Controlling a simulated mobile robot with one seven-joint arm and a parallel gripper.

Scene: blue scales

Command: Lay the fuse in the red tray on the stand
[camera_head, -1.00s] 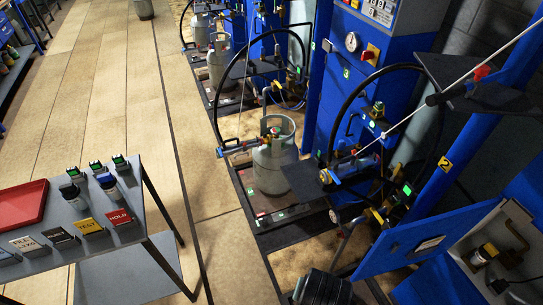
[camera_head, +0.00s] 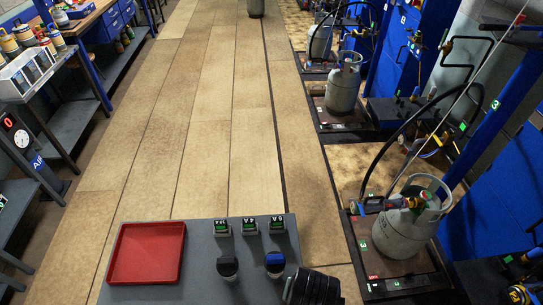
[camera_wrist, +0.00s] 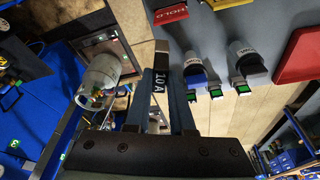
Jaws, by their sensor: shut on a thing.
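The fuse (camera_wrist: 161,82), a slim dark piece marked 10A with a pale metal end, is held between the two fingers of my gripper (camera_wrist: 161,98) in the wrist view. The gripper is shut on it. The red tray (camera_head: 146,252) lies at the left of the grey stand (camera_head: 203,262) in the head view and looks empty. It also shows at the right edge of the wrist view (camera_wrist: 302,55), apart from the fuse. In the head view the fuse and fingers are not visible; a black part of my arm shows at the bottom.
Several small green-topped pieces (camera_head: 249,226) stand on the stand right of the tray. A black-topped holder (camera_head: 227,268) and a blue-topped holder (camera_head: 274,264) are in front of them. A gas cylinder (camera_head: 405,232) stands on a scale to the right.

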